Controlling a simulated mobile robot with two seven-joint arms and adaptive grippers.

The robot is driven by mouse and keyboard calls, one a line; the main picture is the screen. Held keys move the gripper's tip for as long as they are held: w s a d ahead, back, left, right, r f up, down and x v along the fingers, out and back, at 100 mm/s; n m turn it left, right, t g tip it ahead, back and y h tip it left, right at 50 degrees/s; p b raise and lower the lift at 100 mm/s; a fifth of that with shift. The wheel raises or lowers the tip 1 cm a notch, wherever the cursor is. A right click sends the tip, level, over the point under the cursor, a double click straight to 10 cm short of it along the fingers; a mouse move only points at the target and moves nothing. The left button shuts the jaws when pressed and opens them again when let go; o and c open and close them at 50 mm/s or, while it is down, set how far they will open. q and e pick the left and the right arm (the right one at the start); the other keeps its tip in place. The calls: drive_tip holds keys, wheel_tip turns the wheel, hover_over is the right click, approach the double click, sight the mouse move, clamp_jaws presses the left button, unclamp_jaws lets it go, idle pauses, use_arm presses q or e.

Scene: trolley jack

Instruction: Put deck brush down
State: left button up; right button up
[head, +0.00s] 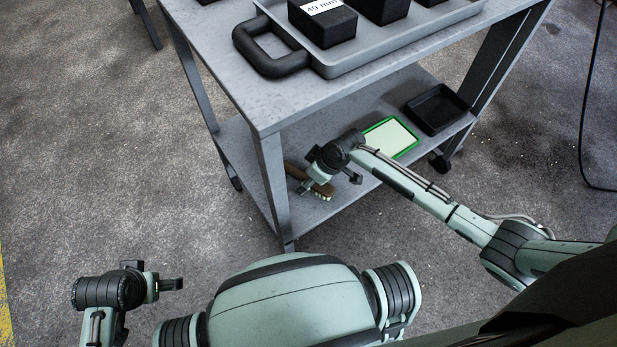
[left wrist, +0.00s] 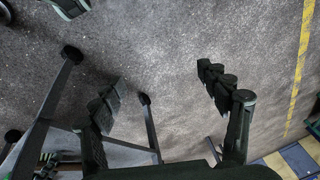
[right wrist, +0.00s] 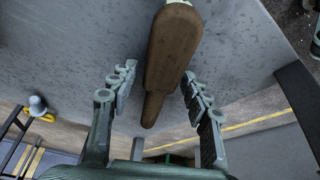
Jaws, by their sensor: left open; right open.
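The deck brush (head: 293,171) has a brown wooden back and pale bristles, and lies on the trolley's lower shelf near its front left. My right gripper (head: 333,184) is low over the shelf at the brush and hides part of it. In the right wrist view the brush (right wrist: 172,50) tapers toward my open right gripper (right wrist: 158,84). Its narrow end is between the fingers, with gaps on both sides. My left gripper (head: 172,283) is open and empty over the floor, left of the trolley.
On the lower shelf (head: 240,150) are a green-edged pale panel (head: 390,138) and a black tray (head: 437,110). The top shelf holds a grey tray (head: 350,62) with black blocks, its black handle (head: 262,55) facing left. Trolley legs (head: 272,185) flank the shelf. A cable hangs right.

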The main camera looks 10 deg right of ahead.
drive_tip(key=shift+r, duration=0.2)
use_arm(q)
wheel_tip(320, 180, down, 5)
drive_tip(key=shift+s+d+f+p, duration=0.1)
drive_tip(key=shift+f+p, duration=0.1)
drive_tip(key=shift+p, duration=1)
use_arm(e)
drive_tip(key=v, duration=1.2)
use_arm(q)
drive_tip(key=shift+s, duration=0.1)
use_arm(e)
drive_tip(key=shift+s+f, duration=0.1)
drive_tip(key=shift+f, duration=0.05)
